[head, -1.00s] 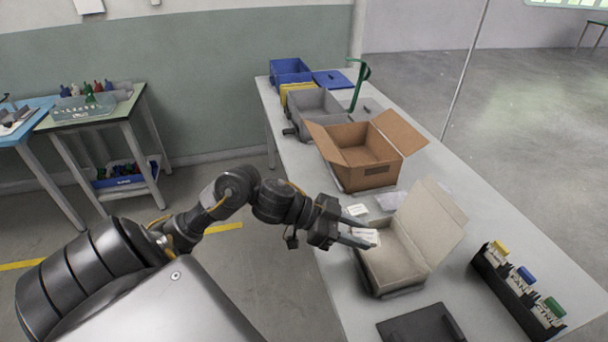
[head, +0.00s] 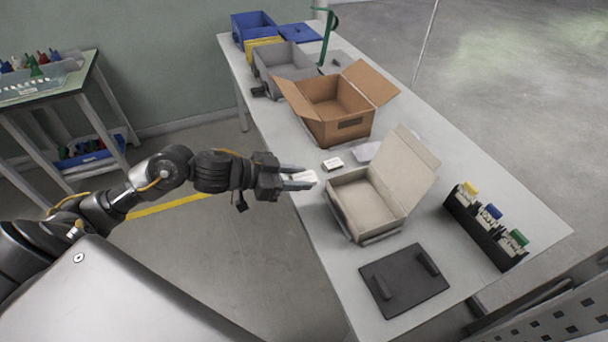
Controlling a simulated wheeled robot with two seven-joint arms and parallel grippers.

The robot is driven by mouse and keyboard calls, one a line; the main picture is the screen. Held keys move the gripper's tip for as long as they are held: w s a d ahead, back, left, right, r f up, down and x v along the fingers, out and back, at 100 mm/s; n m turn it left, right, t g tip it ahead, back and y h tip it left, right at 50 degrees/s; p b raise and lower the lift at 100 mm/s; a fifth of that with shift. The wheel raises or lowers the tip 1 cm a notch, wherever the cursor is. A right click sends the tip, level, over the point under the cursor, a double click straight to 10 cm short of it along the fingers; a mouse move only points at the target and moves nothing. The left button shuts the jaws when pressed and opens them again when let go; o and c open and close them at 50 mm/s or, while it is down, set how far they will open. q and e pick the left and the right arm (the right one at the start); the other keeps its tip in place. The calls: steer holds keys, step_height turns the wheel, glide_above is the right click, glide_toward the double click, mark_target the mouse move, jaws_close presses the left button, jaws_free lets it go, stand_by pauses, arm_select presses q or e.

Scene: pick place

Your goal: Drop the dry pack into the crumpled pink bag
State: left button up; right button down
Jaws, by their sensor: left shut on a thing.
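My left gripper (head: 306,178) is shut on a small white packet (head: 301,176) with printing, likely the dry pack. It holds the packet near the table's left edge, left of the open cream box. A pale, crumpled, see-through bag (head: 366,152) lies on the table behind that box, which partly hides it. Its tint looks whitish to faint lilac, and I cannot make out its opening. A similar small white packet (head: 332,164) with dark marks lies on the table left of the bag. My right gripper is out of view.
The open cream box (head: 352,207) stands with its lid raised. An open brown carton (head: 338,127) stands behind the bag. A black plate with handles (head: 404,281) lies in front, and a black rack of coloured-topped items (head: 487,230) stands at right. Grey and blue bins line the back.

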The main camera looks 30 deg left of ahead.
arm_select(q)
steer(key=shift+w, duration=0.15)
steer(key=w+a+f, duration=0.1)
steer(key=w+f, duration=0.2)
steer(key=w+a+f, duration=0.2)
steer(key=w+f, duration=0.1)
steer(key=w, duration=0.1)
steer(key=w+a+f, duration=0.2)
steer(key=w, duration=0.2)
steer(key=shift+w+a+f, duration=0.25)
steer(key=shift+f, duration=0.15)
steer(key=shift+w+a+f, duration=0.1)
steer(key=shift+w+f, duration=0.15)
steer(key=shift+f, duration=0.15)
steer(key=shift+w+f, duration=0.2)
steer(key=shift+f, duration=0.8)
steer(key=shift+f+p, duration=0.3)
steer(key=shift+p, duration=0.1)
steer(key=shift+f, duration=0.4)
steer(key=o, duration=1)
steer(key=shift+c, duration=0.2)
steer(key=shift+a+f+b, duration=0.1)
steer(key=shift+b, duration=0.45)
steer(key=b+v, duration=0.1)
steer(key=v, duration=1)
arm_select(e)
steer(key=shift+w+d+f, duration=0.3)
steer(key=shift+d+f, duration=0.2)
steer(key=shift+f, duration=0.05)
